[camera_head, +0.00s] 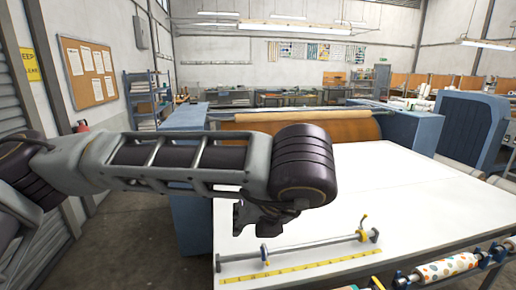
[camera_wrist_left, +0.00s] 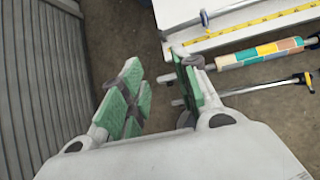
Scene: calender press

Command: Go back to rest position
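My left arm (camera_head: 170,160) comes in from the left in the head view. It is raised and stretched across toward the left part of the white table (camera_head: 370,195). My left gripper (camera_wrist_left: 156,64) shows in the left wrist view with its two green-padded fingers apart and nothing between them. Below it is bare floor beside the table's corner. In the head view the gripper is mostly hidden behind the wrist. My right arm and right gripper are in neither view.
A metal bar (camera_head: 310,245) and yellow ruler (camera_head: 300,265) lie along the table's near edge. A patterned roll (camera_head: 447,268) is at the lower right; a multicoloured roll (camera_wrist_left: 258,54) shows in the wrist view. The blue press (camera_head: 190,180) stands behind. A grey shutter (camera_wrist_left: 45,80) is at left.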

